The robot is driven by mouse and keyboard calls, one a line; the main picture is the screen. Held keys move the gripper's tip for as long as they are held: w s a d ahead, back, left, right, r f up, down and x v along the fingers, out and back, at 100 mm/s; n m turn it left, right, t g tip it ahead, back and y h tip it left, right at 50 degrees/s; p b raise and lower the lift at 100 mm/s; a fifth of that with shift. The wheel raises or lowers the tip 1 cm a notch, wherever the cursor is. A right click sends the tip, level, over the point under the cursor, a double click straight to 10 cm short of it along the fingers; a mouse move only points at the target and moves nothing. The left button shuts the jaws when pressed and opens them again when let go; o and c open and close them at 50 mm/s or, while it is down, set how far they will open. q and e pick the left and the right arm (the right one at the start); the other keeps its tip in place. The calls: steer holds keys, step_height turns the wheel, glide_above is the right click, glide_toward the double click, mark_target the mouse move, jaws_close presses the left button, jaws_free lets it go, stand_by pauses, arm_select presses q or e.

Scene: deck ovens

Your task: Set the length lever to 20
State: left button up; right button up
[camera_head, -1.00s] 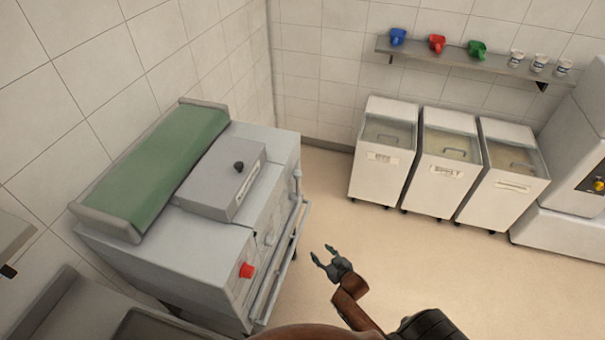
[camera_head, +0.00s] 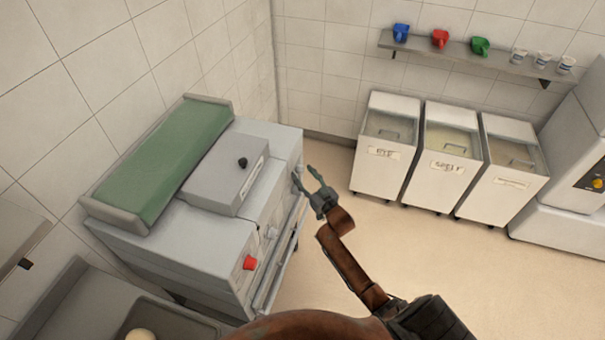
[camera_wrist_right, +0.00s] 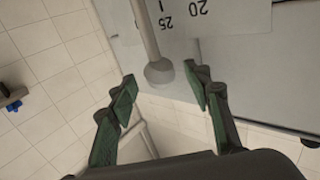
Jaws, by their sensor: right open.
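The lever (camera_wrist_right: 148,35) shows in the right wrist view as a grey rod ending in a round knob (camera_wrist_right: 159,72). Behind it is a white scale plate (camera_wrist_right: 225,15) on which the numbers 25 and 20 read upside down. The rod is near the 25, with the 20 to its right in the picture. My right gripper (camera_head: 304,174) is open at the far front corner of the grey machine (camera_head: 195,240). In the right wrist view the knob appears between and just beyond the open fingertips (camera_wrist_right: 163,88); I cannot tell whether they touch it. My left gripper is not in view.
The machine carries a green belt (camera_head: 165,165), a black knob (camera_head: 242,162) on its top box and a red button (camera_head: 249,262). A front rail (camera_head: 275,265) runs along it. White bins (camera_head: 386,145) stand at the back. The floor (camera_head: 440,250) to the right is clear.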

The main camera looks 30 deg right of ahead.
steer(key=shift+w, duration=0.5)
jaws_close()
stand_by(0.4)
